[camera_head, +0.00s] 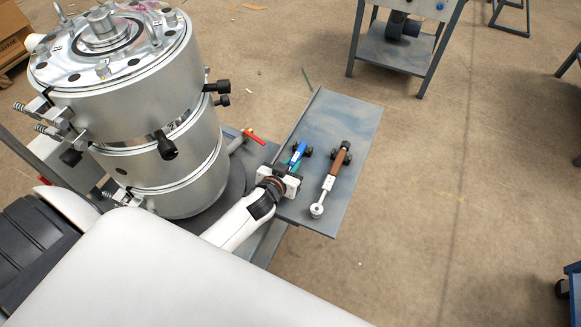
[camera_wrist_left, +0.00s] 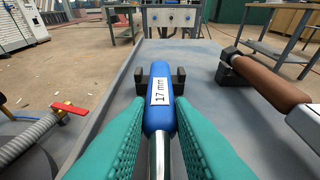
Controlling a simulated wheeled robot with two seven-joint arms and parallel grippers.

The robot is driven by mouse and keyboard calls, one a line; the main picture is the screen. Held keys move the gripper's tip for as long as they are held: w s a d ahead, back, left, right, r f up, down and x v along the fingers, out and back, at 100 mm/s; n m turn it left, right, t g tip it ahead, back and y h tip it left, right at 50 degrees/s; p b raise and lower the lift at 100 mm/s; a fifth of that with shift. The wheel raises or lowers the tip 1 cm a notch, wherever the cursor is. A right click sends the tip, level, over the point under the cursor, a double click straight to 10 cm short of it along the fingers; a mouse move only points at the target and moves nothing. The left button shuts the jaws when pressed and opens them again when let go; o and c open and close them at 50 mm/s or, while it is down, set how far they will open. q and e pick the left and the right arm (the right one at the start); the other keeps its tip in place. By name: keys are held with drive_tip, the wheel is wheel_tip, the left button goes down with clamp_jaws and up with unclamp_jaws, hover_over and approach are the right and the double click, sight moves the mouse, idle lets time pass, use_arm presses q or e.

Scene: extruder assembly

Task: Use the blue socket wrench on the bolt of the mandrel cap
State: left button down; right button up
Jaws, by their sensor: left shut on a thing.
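The blue socket wrench (camera_head: 298,153) lies in a black holder on the grey shelf. In the left wrist view its blue handle (camera_wrist_left: 160,88), labelled 17 mm, still rests between the black holder posts. My left gripper (camera_head: 287,174) is at the wrench's near end. In the left wrist view the teal fingers of this gripper (camera_wrist_left: 159,108) are shut on the wrench, around the handle's near end and the metal shaft. The silver extruder (camera_head: 130,95) stands at the left, with a raised round centre (camera_head: 103,24) on its top face. My right gripper is not in view.
A brown-handled tool (camera_head: 335,175) lies in its own holder beside the wrench on the grey shelf (camera_head: 355,115). A red-handled valve (camera_head: 252,136) sticks out between the extruder and the shelf. A metal workbench (camera_head: 390,55) stands farther back. The floor to the right is mostly clear.

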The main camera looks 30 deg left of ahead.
use_arm(q)
drive_tip(key=shift+r, duration=0.15)
wheel_tip(320, 180, up, 10)
drive_tip(key=shift+f+p, duration=0.1)
drive_tip(key=shift+p, duration=0.9)
drive_tip(key=c, duration=1.9)
unclamp_jaws()
clamp_jaws()
